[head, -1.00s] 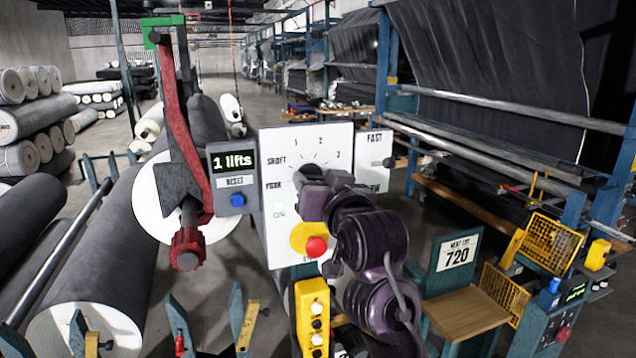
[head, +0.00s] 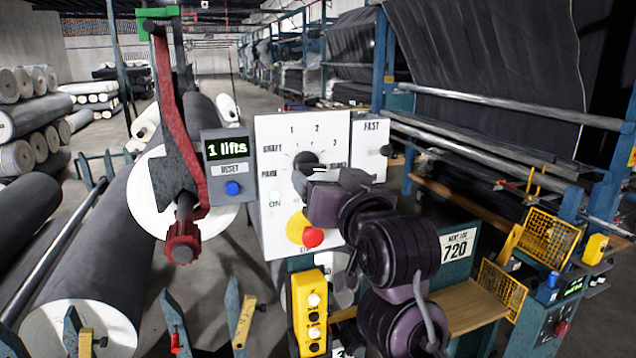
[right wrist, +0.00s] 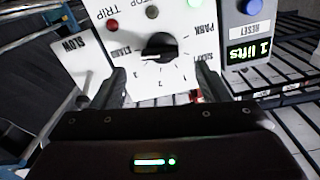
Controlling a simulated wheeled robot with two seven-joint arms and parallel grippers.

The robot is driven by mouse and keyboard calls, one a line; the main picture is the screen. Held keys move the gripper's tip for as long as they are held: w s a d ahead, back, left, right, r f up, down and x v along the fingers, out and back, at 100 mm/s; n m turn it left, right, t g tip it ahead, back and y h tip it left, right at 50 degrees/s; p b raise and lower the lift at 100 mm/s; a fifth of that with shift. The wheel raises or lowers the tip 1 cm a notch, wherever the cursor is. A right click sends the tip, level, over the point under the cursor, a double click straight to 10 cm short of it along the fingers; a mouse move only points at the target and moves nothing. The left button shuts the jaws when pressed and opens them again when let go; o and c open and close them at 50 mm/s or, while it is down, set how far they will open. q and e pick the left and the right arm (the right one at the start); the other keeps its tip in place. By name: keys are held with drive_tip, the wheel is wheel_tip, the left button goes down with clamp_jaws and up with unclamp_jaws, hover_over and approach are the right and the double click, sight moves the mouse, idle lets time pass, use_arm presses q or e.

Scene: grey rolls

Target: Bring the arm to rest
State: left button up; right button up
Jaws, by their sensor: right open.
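My right gripper (head: 308,181) is in front of the white control panel (head: 272,135) in the head view, just below the black rotary knob (head: 304,159). In the right wrist view my right gripper (right wrist: 161,70) is open. Its two fingers are apart, one to each side of the knob (right wrist: 160,46), with nothing between them but the panel behind. I cannot tell how far the fingertips stand from the panel face. The knob's white mark points left in the wrist view and right in the head view. My left gripper is not in view.
A display reading "1 lifts" (head: 227,148) with a blue reset button (head: 232,188) is left of the panel. A red button (head: 313,237) sits low on the panel. A large grey roll (head: 105,240) lies left.

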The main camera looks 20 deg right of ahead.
drive_tip(key=shift+s, duration=1)
